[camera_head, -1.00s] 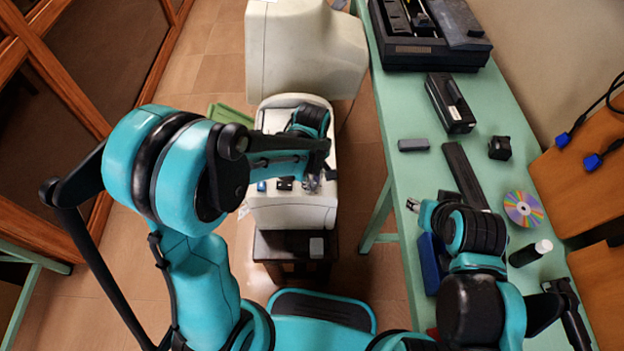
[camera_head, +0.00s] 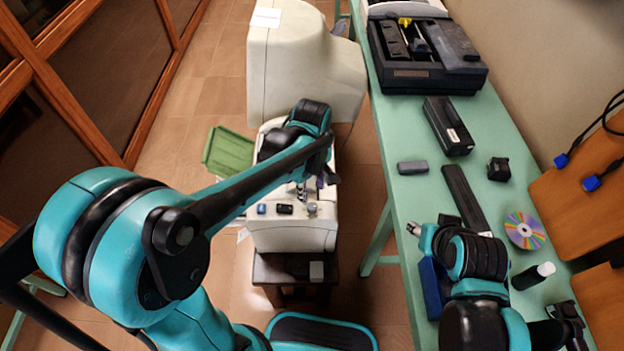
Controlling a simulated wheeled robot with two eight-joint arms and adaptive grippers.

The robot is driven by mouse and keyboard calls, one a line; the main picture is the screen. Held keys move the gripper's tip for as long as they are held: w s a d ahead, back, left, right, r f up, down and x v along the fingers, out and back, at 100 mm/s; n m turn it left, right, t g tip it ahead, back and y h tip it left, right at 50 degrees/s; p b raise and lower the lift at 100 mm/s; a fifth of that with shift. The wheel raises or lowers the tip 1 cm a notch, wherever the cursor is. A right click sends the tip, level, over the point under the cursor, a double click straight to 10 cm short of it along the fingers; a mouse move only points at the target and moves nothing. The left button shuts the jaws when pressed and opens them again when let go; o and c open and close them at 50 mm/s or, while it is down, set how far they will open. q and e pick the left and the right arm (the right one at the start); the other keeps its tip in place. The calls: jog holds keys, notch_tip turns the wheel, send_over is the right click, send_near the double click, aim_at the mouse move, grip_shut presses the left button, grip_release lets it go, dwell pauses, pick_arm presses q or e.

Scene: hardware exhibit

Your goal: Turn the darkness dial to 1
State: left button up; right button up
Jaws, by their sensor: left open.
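A pale toaster-like machine (camera_head: 290,238) stands on a dark stand in the middle. Its front ledge carries a blue knob (camera_head: 262,209), a black knob (camera_head: 285,209) and a grey knob (camera_head: 311,208) in a row. Which one is the darkness dial, and any numbers, are too small to read. My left gripper (camera_head: 310,190) is open over the machine, just behind the knobs at the right. My own wrist and forearm hide much of the machine's top. My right gripper (camera_head: 414,230) is partly hidden by its arm over the green table; its jaws are unclear.
The long green table (camera_head: 392,205) on the right holds a black device (camera_head: 428,75), a black box (camera_head: 448,125), a disc (camera_head: 524,230) and a small bottle (camera_head: 533,276). A green panel (camera_head: 228,152) is left of the machine. A larger pale machine (camera_head: 300,70) stands behind.

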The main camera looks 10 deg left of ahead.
pick_arm(q)
jog(key=shift+r, duration=2.15)
jog(key=s+a+r+m+t, duration=0.2)
jog(key=s+a+m+t, duration=0.5)
jog(key=s+m, duration=0.3)
jog(key=shift+a+r+m, duration=0.2)
jog(key=shift+a+m, duration=0.5)
jog(key=shift+a, duration=0.1)
